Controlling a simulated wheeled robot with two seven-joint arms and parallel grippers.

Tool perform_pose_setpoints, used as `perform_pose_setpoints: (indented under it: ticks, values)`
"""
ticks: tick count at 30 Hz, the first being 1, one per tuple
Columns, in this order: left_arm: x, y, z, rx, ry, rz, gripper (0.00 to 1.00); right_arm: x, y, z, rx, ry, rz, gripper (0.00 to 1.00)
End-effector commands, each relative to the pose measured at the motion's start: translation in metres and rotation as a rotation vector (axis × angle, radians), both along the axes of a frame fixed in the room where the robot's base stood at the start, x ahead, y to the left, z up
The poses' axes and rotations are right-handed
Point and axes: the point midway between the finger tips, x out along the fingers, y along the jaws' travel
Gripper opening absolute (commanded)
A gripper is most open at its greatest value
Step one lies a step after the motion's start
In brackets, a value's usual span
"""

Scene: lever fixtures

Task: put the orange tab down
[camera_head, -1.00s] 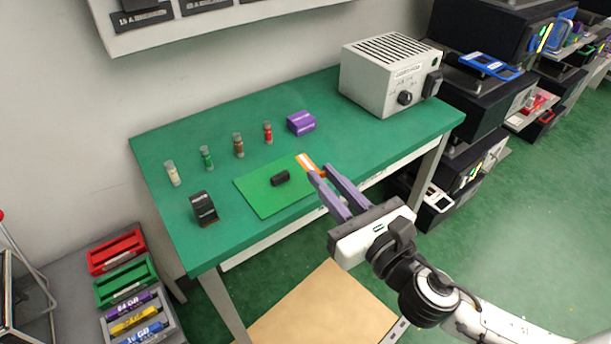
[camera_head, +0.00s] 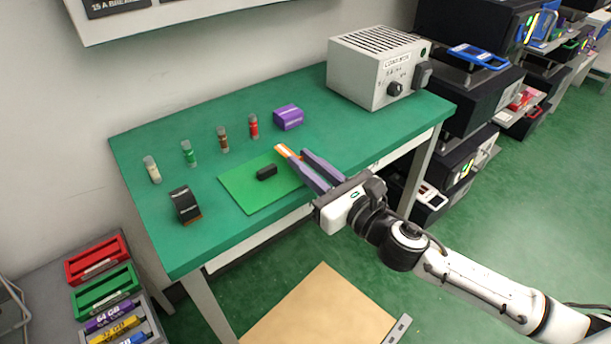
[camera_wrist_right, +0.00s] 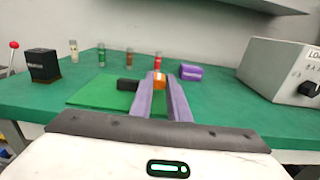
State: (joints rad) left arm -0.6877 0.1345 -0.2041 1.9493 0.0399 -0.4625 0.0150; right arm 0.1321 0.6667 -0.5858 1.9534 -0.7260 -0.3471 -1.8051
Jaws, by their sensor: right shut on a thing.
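The orange tab (camera_head: 283,151) is at the tips of my right gripper (camera_head: 296,154), over the right part of the bright green mat (camera_head: 245,194). It also shows in the right wrist view (camera_wrist_right: 160,80), between the purple-grey fingers (camera_wrist_right: 158,92). My right gripper is shut on it; the fingers hide part of it. I cannot tell whether the tab touches the mat. A small black block (camera_head: 267,172) lies on the mat just left of the tab. My left gripper is in neither view.
The green table (camera_head: 190,252) also carries several small vials (camera_head: 222,140) at the back, a purple box (camera_head: 288,117), a black box (camera_head: 184,205) at left and a grey power unit (camera_head: 368,75) at right. Coloured trays (camera_head: 97,258) stand at lower left. The mat's front part is clear.

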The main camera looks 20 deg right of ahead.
Motion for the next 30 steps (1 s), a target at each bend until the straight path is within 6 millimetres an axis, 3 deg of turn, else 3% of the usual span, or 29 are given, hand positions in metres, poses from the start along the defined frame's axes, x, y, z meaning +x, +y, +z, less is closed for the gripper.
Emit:
perform_pose_setpoints:
  ticks: [1, 4, 15, 16, 19, 30]
  values:
    - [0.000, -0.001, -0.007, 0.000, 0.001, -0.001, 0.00, 0.000, 0.000, -0.013, 0.003, 0.004, -0.001, 0.00]
    - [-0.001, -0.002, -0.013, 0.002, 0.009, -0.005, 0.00, 0.000, 0.000, -0.026, 0.002, 0.003, -0.001, 0.00]
    - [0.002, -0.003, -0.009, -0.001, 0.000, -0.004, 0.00, 0.000, 0.000, -0.029, 0.000, 0.001, 0.000, 0.00]
    - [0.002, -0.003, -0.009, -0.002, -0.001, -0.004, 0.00, 0.000, 0.000, -0.029, 0.000, 0.001, 0.000, 0.17]
    - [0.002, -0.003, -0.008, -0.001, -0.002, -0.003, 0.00, 0.000, 0.000, -0.028, 0.000, 0.001, 0.000, 0.34]
    - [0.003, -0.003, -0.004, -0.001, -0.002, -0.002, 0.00, 0.000, 0.000, -0.023, 0.001, 0.000, 0.000, 0.34]
